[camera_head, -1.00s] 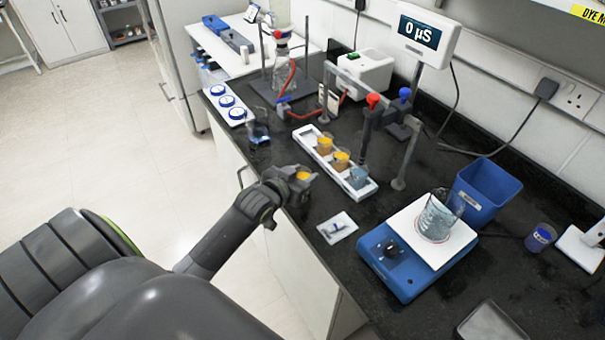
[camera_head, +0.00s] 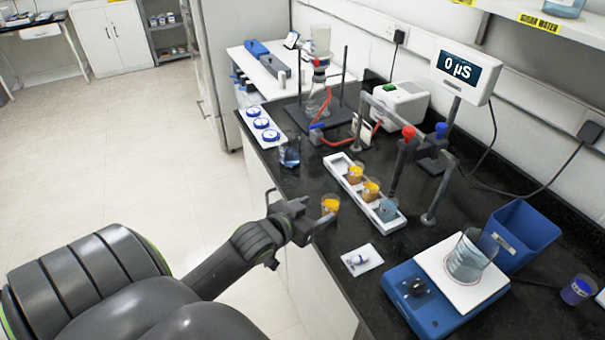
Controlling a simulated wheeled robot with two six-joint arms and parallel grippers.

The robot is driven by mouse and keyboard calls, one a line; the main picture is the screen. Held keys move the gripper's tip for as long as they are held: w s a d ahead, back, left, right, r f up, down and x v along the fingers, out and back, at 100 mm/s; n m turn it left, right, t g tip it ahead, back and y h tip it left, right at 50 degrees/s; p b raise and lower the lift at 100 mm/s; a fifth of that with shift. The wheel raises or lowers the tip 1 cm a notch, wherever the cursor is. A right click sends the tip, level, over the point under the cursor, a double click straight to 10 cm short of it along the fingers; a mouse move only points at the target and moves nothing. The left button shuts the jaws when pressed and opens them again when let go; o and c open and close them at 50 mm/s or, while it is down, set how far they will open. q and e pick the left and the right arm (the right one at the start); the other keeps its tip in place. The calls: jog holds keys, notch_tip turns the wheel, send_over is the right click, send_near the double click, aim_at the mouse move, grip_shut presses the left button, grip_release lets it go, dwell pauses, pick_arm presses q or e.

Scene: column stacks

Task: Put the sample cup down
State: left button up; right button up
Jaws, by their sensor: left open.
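The sample cup (camera_head: 330,204), a small clear cup with orange contents, stands upright on the black bench near its front edge, left of the white rack. My left gripper (camera_head: 315,210) is open, with its fingers just left of the cup and close to it. Whether a finger still touches the cup, I cannot tell. The white rack (camera_head: 345,181) holds two cups with orange contents (camera_head: 364,189) and one with bluish contents (camera_head: 388,209). My right gripper is not in view.
A white card with a small item (camera_head: 362,260) lies in front of the rack. A dark-blue liquid beaker (camera_head: 289,152) stands near the bench edge. A stand with red tubing is behind.

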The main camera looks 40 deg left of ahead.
pick_arm(q)
jog(key=shift+v, duration=2.25)
jog(key=s+d+f+g+y, duration=0.15)
jog(key=s+f+g, duration=0.35)
jog(key=s, duration=0.5)
jog(key=s+d+f+g, duration=0.2)
jog(key=s+f+g, duration=0.3)
jog(key=s, duration=0.5)
notch_tip(320, 180, down, 25)
jog(key=a+g, duration=0.2)
jog(key=s+d+f, duration=0.1)
jog(key=s+f, duration=1.3)
jog(key=f, duration=0.1)
jog(key=shift+s+d+f+n+g, duration=0.2)
jog(key=shift+d+f+n+g, duration=0.1)
jog(key=shift+f+g, duration=0.1)
jog(key=shift+h, duration=0.25)
